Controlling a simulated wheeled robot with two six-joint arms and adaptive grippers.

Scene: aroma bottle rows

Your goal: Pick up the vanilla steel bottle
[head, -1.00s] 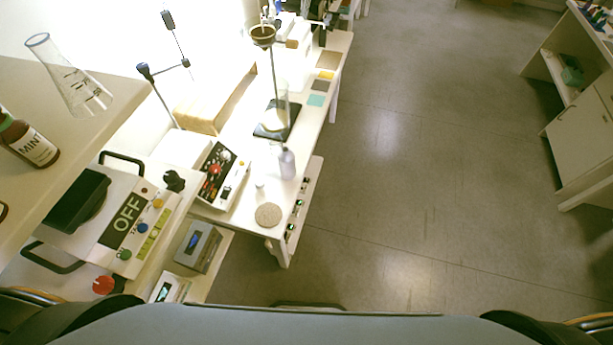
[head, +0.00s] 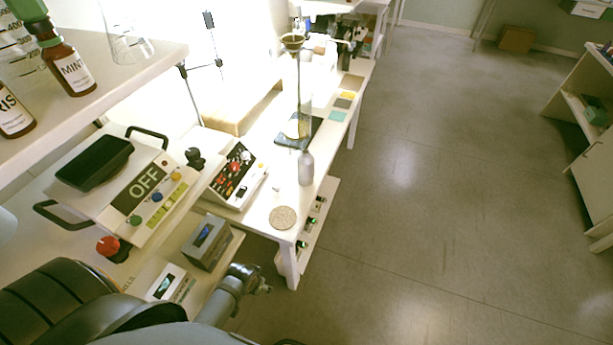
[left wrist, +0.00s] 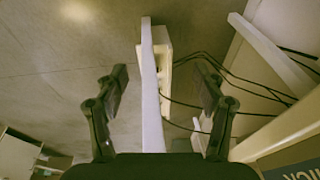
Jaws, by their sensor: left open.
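A pale grey, metal-looking bottle (head: 306,170) stands upright on the white bench in the head view; no label on it can be read. On the shelf at upper left stand a brown bottle labelled MINT (head: 73,72) and another brown bottle (head: 14,116) with a partly cut-off label ending in RIS. My left arm comes in at the bottom of the head view, its end low beside the bench front and well short of the grey bottle. In the left wrist view my left gripper (left wrist: 163,80) is open and empty. My right gripper is out of view.
The bench (head: 262,215) also holds a control box (head: 236,176), a round cork mat (head: 283,217) and a tall glass on a stand (head: 304,105). A device marked OFF (head: 125,185) stands at left. The floor (head: 420,200) at right is clear.

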